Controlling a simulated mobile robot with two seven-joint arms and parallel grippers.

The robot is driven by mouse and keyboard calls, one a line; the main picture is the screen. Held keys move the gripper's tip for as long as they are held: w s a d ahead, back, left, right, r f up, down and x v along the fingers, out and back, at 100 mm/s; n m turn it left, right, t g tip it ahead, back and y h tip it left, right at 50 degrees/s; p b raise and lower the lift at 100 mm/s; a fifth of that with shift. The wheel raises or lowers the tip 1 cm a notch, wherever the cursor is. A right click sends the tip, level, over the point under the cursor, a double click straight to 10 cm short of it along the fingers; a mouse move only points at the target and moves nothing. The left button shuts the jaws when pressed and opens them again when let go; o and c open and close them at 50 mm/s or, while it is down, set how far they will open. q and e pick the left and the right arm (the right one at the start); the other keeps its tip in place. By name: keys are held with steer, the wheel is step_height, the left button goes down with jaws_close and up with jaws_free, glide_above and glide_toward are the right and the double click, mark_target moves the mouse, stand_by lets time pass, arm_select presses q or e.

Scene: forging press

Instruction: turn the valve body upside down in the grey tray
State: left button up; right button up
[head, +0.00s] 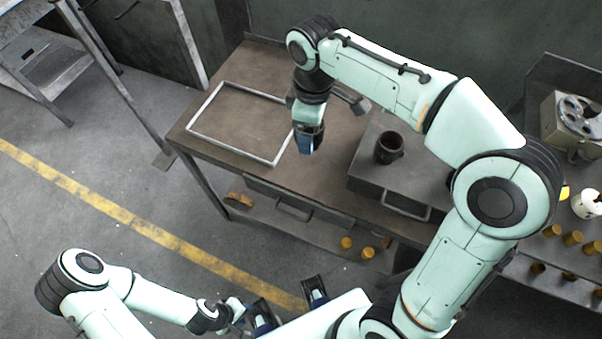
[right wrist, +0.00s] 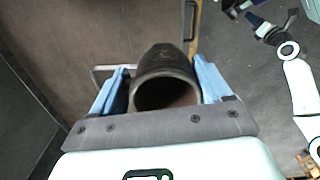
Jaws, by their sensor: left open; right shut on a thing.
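The valve body (right wrist: 165,62) is a dark, hollow piece between the blue fingers of my right gripper (right wrist: 165,88) in the right wrist view. Its open round end faces the wrist camera. In the head view my right gripper (head: 308,150) points down just right of the grey tray (head: 222,150), and I cannot make out the held piece there. The tray is a shallow rectangle with a light grey rim, and it looks empty. My left gripper (head: 290,305) is open and empty low in the head view, away from the table.
The tray lies on a brown table (head: 325,175) with drawers below. A grey box (head: 370,180) at the right carries a dark round cup-like part (head: 389,148). Yellow-brown cylinders (head: 346,243) lie on the lower shelf. Table is bare between tray and box.

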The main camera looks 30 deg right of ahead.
step_height(320, 180, down, 18)
steer(key=b, duration=0.3)
steer(key=shift+d+f, duration=0.1)
steer(key=shift+f, duration=0.05)
steer(key=shift+f, duration=0.2)
steer(key=o, duration=1.3)
steer(key=shift+r, duration=0.15)
step_height(320, 180, up, 12)
steer(key=shift+r+p, duration=0.1)
steer(key=shift+p, duration=0.95)
